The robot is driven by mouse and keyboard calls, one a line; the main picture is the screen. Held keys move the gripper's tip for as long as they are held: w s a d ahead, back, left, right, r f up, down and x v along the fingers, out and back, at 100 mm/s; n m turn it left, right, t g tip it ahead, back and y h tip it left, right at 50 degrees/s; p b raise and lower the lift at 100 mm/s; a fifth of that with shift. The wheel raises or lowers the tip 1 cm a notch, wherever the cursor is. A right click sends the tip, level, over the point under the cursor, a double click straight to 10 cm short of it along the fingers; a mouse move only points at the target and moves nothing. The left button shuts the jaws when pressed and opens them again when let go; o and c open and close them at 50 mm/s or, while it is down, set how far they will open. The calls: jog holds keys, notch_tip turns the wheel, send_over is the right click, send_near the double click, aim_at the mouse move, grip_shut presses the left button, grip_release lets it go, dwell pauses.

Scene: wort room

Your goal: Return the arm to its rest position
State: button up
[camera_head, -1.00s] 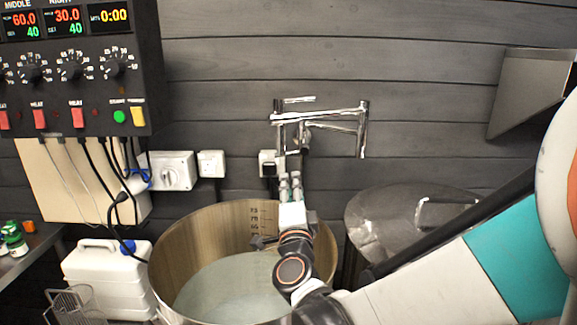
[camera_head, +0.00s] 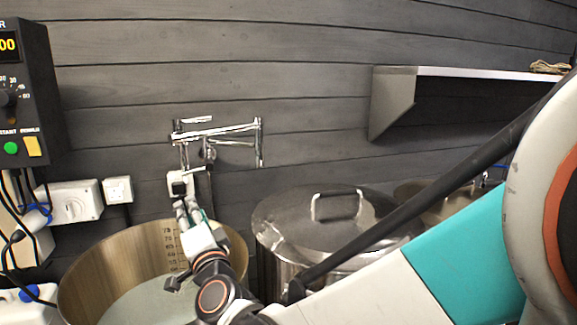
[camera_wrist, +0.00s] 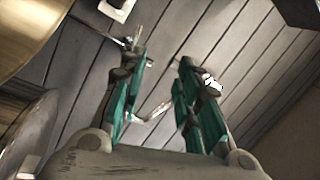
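My gripper (camera_head: 186,212) is in the head view, raised over the large open steel pot (camera_head: 85,285) and in front of the plank wall. In the wrist view my gripper (camera_wrist: 160,75) shows its two teal-lined fingers apart, with only wall and tap behind the gap. It holds nothing. My arm reaches in from the lower right of the head view. The pot holds pale liquid, and graduation marks show on its inner wall. The gripper appears clear of the pot, though the lower wrist hides part of its rim.
A chrome wall tap (camera_head: 218,133) is behind and above the gripper. A lidded steel pot (camera_head: 320,225) stands to the right, partly behind my arm. A wall shelf (camera_head: 470,75) is at upper right. A control box (camera_head: 28,95) and white sockets (camera_head: 75,203) are at left.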

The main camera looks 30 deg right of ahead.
jog(key=s+d+f+n+g, duration=0.2)
jog(key=s+f+n+g, duration=0.2)
jog(key=s, duration=0.4)
jog(key=s+d+f+n+g, duration=0.3)
jog(key=s+f+n+g, duration=0.1)
jog(key=s, duration=0.5)
jog(key=s+d+f+n+g, duration=0.3)
jog(key=s+f+n+g, duration=0.1)
jog(key=s, duration=0.4)
notch_tip(320, 180, down, 2)
jog(key=shift+s+d+f+n+g, duration=0.15)
jog(key=shift+s+d+n+g, duration=0.2)
jog(key=shift+n, duration=0.45)
